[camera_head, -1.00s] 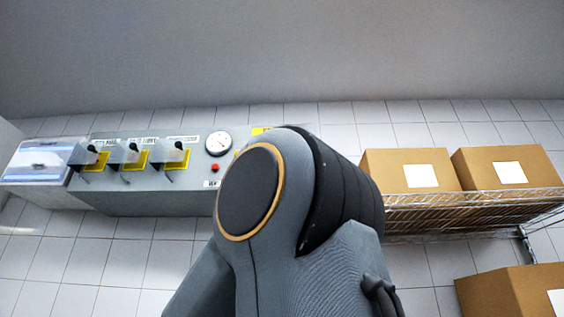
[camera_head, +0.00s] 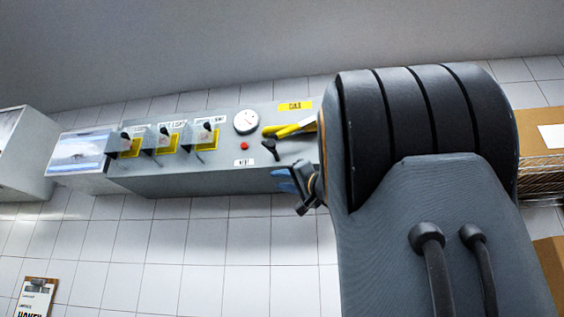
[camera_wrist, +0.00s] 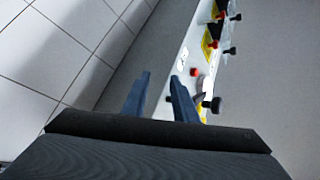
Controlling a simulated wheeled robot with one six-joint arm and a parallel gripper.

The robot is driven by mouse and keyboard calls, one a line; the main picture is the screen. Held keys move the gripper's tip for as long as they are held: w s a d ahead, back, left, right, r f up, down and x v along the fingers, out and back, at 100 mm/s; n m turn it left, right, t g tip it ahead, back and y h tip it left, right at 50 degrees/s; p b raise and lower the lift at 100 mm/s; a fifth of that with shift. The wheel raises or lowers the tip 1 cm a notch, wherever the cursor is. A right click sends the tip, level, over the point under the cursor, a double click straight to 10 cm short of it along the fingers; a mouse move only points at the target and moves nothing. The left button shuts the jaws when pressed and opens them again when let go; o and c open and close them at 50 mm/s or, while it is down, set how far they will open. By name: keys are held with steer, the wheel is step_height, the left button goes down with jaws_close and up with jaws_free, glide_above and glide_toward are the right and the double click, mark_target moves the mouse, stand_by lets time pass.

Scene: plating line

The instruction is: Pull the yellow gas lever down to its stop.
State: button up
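The yellow gas lever (camera_head: 290,128) is on the grey wall panel, under a yellow label reading GAS. It points left and slightly down, and its right part is hidden behind my arm. My gripper (camera_wrist: 160,88) is open and empty in the wrist view, its two blue fingers apart. In the head view its blue fingers (camera_head: 284,181) show below the lever, near the panel's lower edge, apart from the lever. In the wrist view a little yellow shows beyond the right finger; I cannot tell whether it is the lever.
The panel (camera_head: 225,180) also carries a round gauge (camera_head: 245,122), a red button (camera_head: 244,146), a black knob (camera_head: 270,147) and three covered switches on yellow plates. A screen (camera_head: 80,152) is at its left. Boxes (camera_head: 541,130) stand on a wire shelf at right.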

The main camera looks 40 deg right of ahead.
mark_target(295, 128)
steer(key=s+r+n+t, duration=0.1)
steer(key=s+r+t, duration=0.2)
steer(key=s+r, duration=0.7)
steer(key=d+p+x, duration=0.1)
steer(key=p+x, duration=0.7)
steer(key=x, duration=0.6)
steer(key=shift+r, duration=0.4)
jaws_close()
